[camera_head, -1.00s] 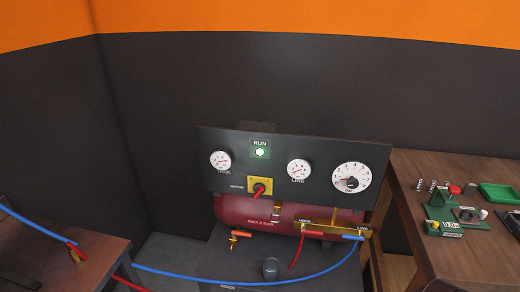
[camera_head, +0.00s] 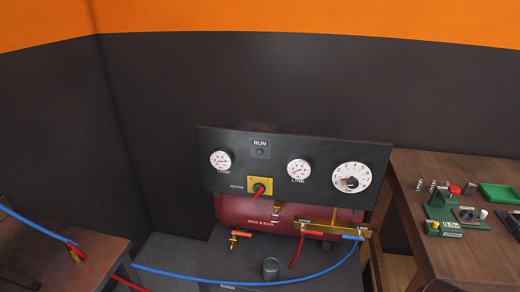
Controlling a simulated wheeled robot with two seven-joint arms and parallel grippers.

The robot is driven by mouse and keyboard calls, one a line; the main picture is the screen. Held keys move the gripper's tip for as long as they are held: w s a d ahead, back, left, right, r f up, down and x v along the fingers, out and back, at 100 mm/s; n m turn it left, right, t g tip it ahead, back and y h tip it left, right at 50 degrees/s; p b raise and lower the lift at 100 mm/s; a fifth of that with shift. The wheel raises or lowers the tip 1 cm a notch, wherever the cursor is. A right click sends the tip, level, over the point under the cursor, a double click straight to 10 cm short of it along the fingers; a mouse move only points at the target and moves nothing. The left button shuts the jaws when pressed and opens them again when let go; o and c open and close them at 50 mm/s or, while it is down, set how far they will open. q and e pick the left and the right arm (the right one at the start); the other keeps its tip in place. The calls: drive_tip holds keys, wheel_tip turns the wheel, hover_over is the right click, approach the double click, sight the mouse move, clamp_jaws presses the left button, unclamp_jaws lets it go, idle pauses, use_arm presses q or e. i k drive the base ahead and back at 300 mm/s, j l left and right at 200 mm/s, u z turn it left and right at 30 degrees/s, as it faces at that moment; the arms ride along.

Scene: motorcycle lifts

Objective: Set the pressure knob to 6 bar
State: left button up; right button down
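The pressure knob (camera_head: 351,183) is a dark knob at the middle of a large white numbered dial (camera_head: 352,170) on the right of the black panel (camera_head: 325,148). A red mark shows at its left side; the exact setting is too small to read. The tank gauge (camera_head: 220,161) and line gauge (camera_head: 298,169) are smaller white dials to its left. A red lever (camera_head: 259,190) sits on a yellow plate. The RUN lamp (camera_head: 260,152) is dark. Neither of my grippers is in view.
A red air tank (camera_head: 245,212) lies below the panel, with brass fittings and red and blue hoses. The blue hose (camera_head: 210,280) runs across to the left bench (camera_head: 95,245). A wooden bench (camera_head: 420,170) with green fixtures and a green tray (camera_head: 500,193) stands at right.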

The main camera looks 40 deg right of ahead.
sight(353, 183)
drive_tip(key=z, duration=1.9)
